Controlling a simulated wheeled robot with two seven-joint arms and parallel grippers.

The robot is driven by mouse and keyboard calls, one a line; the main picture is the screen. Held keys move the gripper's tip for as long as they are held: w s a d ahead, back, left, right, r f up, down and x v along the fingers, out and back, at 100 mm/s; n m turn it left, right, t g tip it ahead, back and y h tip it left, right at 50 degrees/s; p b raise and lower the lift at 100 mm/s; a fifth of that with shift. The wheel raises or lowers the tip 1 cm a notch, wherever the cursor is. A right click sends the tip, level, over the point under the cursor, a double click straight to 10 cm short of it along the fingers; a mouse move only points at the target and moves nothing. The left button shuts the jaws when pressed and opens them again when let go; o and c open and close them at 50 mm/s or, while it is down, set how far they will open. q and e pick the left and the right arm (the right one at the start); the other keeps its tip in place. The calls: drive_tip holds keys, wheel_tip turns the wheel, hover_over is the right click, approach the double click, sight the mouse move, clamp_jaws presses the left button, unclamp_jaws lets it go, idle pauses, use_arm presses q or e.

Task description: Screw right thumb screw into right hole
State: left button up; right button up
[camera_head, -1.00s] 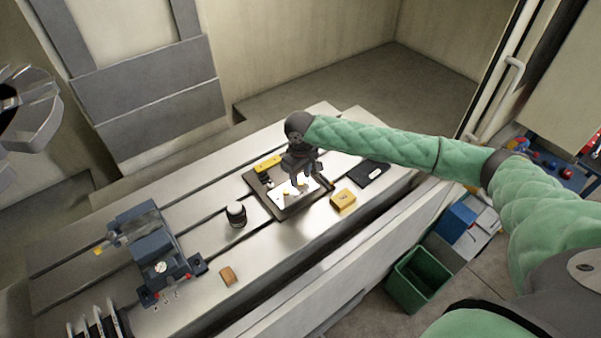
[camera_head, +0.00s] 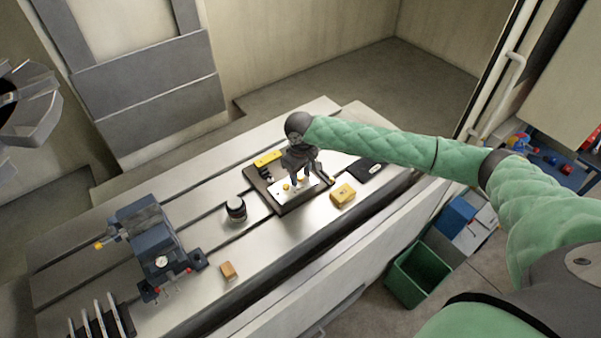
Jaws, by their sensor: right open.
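A dark mould base (camera_head: 263,195) with a bright metal plate (camera_head: 290,196) on it lies on the slotted machine table. A small brass-yellow thumb screw (camera_head: 287,186) stands at the left part of the plate. Another yellow spot shows close to the fingers of my right gripper (camera_head: 300,183); the fingers partly hide it. My right gripper points down over the plate with its fingers apart. The right hole is too small or hidden to make out. I cannot tell whether the fingers touch a screw. My left gripper is not in view.
A yellow box (camera_head: 343,195) and a dark flat case (camera_head: 368,170) lie right of the base. A black round jar (camera_head: 236,209) and a blue-grey vise (camera_head: 158,255) stand to the left. A green bin (camera_head: 420,273) is below the table.

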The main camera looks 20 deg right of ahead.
clamp_jaws()
drive_tip(key=m, duration=0.3)
drive_tip(key=shift+m, duration=0.3)
drive_tip(key=m, duration=0.5)
drive_tip(key=shift+m, duration=0.3)
drive_tip(key=m, duration=0.5)
drive_tip(key=shift+a+f, duration=0.1)
drive_tip(key=shift+c, duration=2)
unclamp_jaws()
drive_tip(key=shift+m, duration=0.7)
drive_tip(key=o, duration=0.5)
